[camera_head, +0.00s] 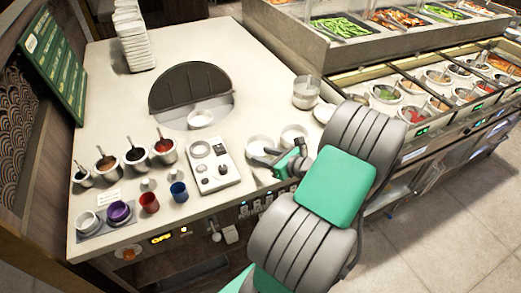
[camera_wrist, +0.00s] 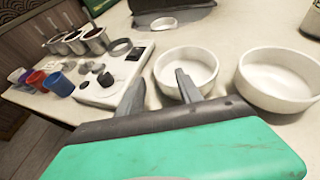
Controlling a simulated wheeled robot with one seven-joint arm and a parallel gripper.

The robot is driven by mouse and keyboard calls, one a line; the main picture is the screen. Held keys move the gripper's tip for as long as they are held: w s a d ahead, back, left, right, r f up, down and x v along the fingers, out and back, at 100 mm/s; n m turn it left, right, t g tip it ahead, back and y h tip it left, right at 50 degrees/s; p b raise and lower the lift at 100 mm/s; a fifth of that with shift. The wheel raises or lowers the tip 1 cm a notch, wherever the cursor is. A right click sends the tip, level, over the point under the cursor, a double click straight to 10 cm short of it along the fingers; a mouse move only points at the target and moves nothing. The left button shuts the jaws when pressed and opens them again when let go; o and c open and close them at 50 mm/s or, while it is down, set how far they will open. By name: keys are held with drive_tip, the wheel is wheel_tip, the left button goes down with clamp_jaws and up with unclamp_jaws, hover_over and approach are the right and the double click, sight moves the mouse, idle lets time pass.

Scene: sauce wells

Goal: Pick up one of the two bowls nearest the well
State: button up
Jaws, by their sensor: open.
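Two white bowls stand side by side on the counter, a left bowl (camera_head: 260,143) and a right bowl (camera_head: 294,131). The wrist view shows the left bowl (camera_wrist: 203,66) and the right bowl (camera_wrist: 280,82) close ahead, both upright and empty. My gripper (camera_head: 266,157) is open at the left bowl's near side. In the wrist view my gripper (camera_wrist: 158,90) has one finger left of the bowl and the other overlapping its inside; I cannot tell if they touch it. The round well (camera_head: 226,107) has a dark half-lid (camera_head: 190,84) and a small white dish (camera_head: 200,118) at its front.
A white control unit (camera_head: 213,165) stands left of the bowls. Several sauce pots (camera_head: 136,157) and coloured cups (camera_head: 149,202) are farther left. A steel container (camera_head: 306,92) and a white plate (camera_head: 323,113) are behind at right.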

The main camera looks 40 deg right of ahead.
sight(252, 152)
drive_tip(key=x, duration=0.6)
drive_tip(key=shift+w, duration=0.15)
drive_tip(key=shift+c, duration=0.3)
clamp_jaws()
